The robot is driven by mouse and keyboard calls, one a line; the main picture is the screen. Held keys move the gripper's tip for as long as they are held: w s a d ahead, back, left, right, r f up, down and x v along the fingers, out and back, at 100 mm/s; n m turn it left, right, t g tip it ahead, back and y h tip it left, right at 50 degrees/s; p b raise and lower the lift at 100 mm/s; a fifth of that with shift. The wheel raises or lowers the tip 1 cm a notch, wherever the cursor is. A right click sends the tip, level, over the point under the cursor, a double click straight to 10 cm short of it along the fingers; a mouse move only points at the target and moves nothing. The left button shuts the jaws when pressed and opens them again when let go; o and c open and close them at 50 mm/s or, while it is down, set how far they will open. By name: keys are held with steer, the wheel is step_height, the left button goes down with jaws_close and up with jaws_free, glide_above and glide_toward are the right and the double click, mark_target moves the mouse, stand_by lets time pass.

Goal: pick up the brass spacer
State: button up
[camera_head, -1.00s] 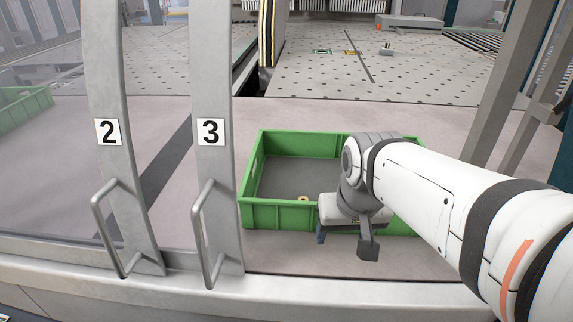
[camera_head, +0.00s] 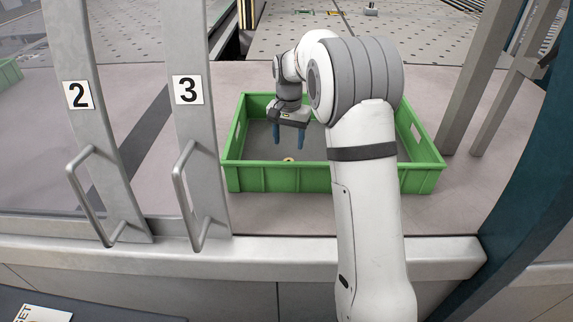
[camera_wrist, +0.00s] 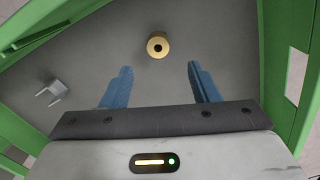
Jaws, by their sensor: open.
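The brass spacer (camera_wrist: 158,45) is a small gold ring with a dark central hole. It lies on the grey floor of the green crate (camera_head: 262,179). In the head view the spacer (camera_head: 289,159) shows just above the crate's front wall. My gripper (camera_head: 290,138) is over the crate with its blue fingers pointing down. In the wrist view my gripper (camera_wrist: 160,77) is open and empty. The spacer lies beyond the fingertips, roughly in line with the gap between them, and is not touched.
A small grey bracket-like part (camera_wrist: 52,93) also lies on the crate floor, left of the fingers. Green crate walls surround the gripper. Door frames with handles, marked 2 (camera_head: 77,94) and 3 (camera_head: 187,89), stand left of the crate.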

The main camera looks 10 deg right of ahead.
steer(key=f, duration=0.2)
steer(key=f+p, duration=0.1)
steer(key=f, duration=0.2)
steer(key=f+p, duration=0.1)
steer(key=f, duration=0.2)
steer(key=shift+s, duration=0.25)
steer(key=shift+r, duration=0.1)
steer(key=c, duration=1.1)
